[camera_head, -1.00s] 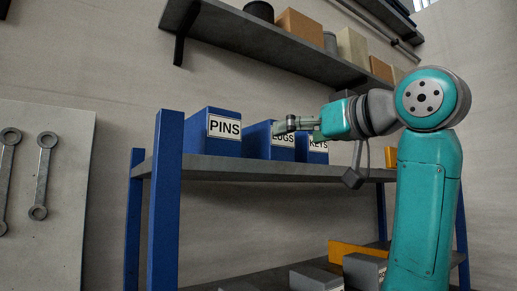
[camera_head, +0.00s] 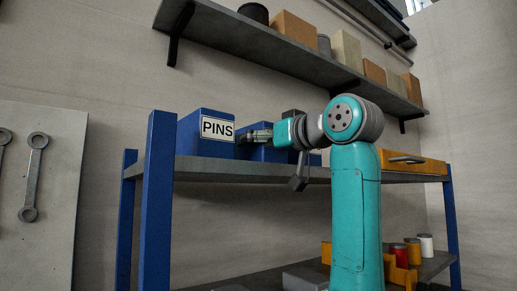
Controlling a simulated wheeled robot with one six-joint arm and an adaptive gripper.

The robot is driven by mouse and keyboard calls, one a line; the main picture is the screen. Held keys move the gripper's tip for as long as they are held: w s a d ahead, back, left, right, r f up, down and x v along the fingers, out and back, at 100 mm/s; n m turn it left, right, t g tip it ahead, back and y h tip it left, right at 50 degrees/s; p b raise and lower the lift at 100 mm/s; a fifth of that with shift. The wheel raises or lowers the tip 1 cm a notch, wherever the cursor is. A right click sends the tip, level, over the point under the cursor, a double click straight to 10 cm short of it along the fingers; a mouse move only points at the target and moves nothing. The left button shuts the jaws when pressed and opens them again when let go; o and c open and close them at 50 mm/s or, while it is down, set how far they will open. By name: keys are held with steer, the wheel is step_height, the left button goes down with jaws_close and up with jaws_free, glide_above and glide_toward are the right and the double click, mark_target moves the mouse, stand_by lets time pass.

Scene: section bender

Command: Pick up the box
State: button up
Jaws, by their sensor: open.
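A third blue box (camera_head: 315,159) is mostly hidden by my arm. Which box is meant, the picture does not tell. My gripper (camera_head: 245,136) reaches leftward in front of the second box, with its tips close to the right edge of the PINS box. It looks empty. Whether it touches either box, I cannot tell.
An orange box with a dark handle (camera_head: 412,161) sits at the shelf's right. The lower shelf holds a grey box (camera_head: 305,279) and red (camera_head: 399,255) and white (camera_head: 425,245) cylinders. A wall shelf above (camera_head: 232,32) carries tan boxes. Wrenches hang on a panel at left.

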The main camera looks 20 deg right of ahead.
mark_target(265, 126)
steer(key=c, duration=1.4)
steer(key=shift+r, duration=0.1)
steer(key=shift+r, duration=1.15)
steer(key=shift+s+d+r, duration=0.25)
steer(key=shift+s+r, duration=0.25)
steer(key=shift+r, duration=0.05)
steer(key=v, duration=1.5)
steer(key=shift+s+d, duration=0.2)
steer(key=shift+s, duration=0.05)
steer(key=shift+c, duration=0.2)
steer(key=shift+s+d, duration=0.2)
steer(key=shift+s, duration=0.45)
